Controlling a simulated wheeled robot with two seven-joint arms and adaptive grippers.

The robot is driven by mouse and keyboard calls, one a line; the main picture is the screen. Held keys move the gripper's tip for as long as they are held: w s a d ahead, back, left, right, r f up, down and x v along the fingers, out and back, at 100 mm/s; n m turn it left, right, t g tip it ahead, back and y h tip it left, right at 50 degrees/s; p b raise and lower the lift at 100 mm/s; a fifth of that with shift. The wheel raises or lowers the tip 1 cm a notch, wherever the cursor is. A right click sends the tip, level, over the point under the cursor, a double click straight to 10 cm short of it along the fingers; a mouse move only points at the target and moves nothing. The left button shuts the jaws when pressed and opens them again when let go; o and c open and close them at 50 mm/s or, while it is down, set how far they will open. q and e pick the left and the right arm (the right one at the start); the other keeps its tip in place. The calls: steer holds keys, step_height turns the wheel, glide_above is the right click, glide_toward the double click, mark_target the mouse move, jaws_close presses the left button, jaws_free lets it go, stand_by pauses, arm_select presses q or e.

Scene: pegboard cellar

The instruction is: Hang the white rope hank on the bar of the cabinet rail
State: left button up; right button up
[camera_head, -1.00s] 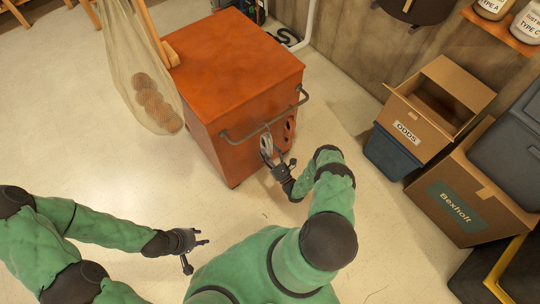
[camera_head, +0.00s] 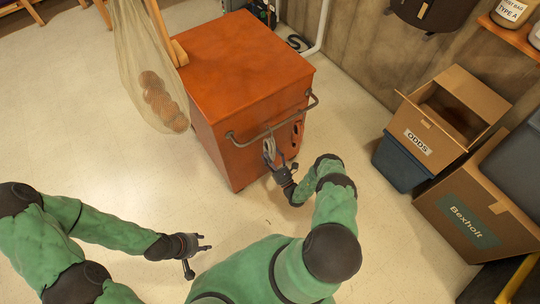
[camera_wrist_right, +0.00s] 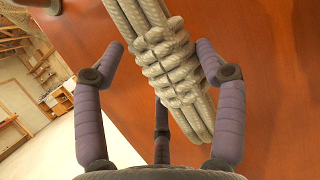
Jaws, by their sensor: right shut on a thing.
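The white rope hank (camera_head: 269,148) is upright in front of the orange cabinet (camera_head: 243,55), its top close to the bar of the cabinet rail (camera_head: 284,122). I cannot tell whether its loop is over the bar. My right gripper (camera_head: 279,162) is shut on the hank below the bar. In the right wrist view, the hank's wrapped middle (camera_wrist_right: 172,72) is between the fingers of my right gripper (camera_wrist_right: 160,75), and its top runs out of the picture. My left gripper (camera_head: 200,252) is open and empty, low over the floor at the left.
A net bag (camera_head: 150,75) with round things hangs left of the cabinet. An ODDS box (camera_head: 420,135) on a blue bin (camera_head: 400,165) and a Bexholt box (camera_head: 465,210) stand right. The front floor is clear.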

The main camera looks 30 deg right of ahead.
steer(key=shift+f, duration=0.25)
steer(key=o, duration=1.4)
steer(key=shift+o, duration=0.2)
steer(key=shift+s, duration=0.15)
steer(key=a+v, duration=0.1)
steer(key=v, duration=1)
steer(key=shift+s+d, duration=0.35)
steer(key=shift+d, duration=0.15)
steer(key=shift+f, duration=0.1)
